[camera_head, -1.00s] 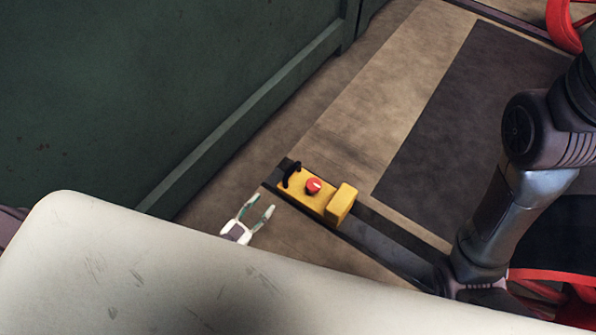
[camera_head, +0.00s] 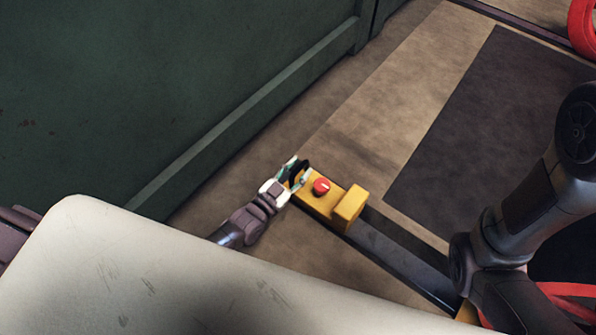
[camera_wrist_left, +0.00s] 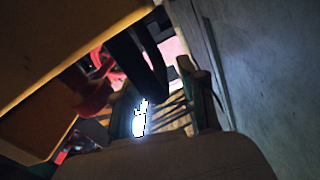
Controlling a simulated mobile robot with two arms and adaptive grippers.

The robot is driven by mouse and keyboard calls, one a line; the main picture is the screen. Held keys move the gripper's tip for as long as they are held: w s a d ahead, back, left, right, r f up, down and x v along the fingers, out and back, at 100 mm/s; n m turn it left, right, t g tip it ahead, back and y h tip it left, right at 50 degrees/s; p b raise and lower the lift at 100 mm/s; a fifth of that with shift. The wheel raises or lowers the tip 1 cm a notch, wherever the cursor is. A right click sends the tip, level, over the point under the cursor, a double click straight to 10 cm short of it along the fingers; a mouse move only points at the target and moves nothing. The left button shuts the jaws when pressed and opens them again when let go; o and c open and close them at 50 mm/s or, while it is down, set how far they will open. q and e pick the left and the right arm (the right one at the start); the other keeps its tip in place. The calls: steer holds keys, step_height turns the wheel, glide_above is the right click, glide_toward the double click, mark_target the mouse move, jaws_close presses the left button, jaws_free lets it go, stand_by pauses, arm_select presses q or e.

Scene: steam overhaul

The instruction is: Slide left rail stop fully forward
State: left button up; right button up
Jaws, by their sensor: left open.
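The left rail stop (camera_head: 323,205) is a yellow block with a red knob (camera_head: 321,186) and a black handle (camera_head: 301,166) at its far left end. It sits on a dark rail (camera_head: 395,258) on the floor. My left gripper (camera_head: 297,175) is open, with its fingers on either side of the black handle. In the left wrist view, the black handle (camera_wrist_left: 138,62) reaches down between the open fingers, and yellow stop body (camera_wrist_left: 65,60) fills the upper left. I cannot tell whether the fingers touch the handle. My right gripper is not in view.
A green wall (camera_head: 150,90) with a ledge along its foot runs close to the left of the stop. A dark floor panel (camera_head: 490,130) lies to the right. Red tubing (camera_head: 583,25) shows at the top right. The brown floor beyond the stop is clear.

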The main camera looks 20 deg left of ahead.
arm_select(q)
steer(key=shift+w, duration=0.15)
jaws_close()
steer(key=shift+d, duration=0.1)
stand_by(0.3)
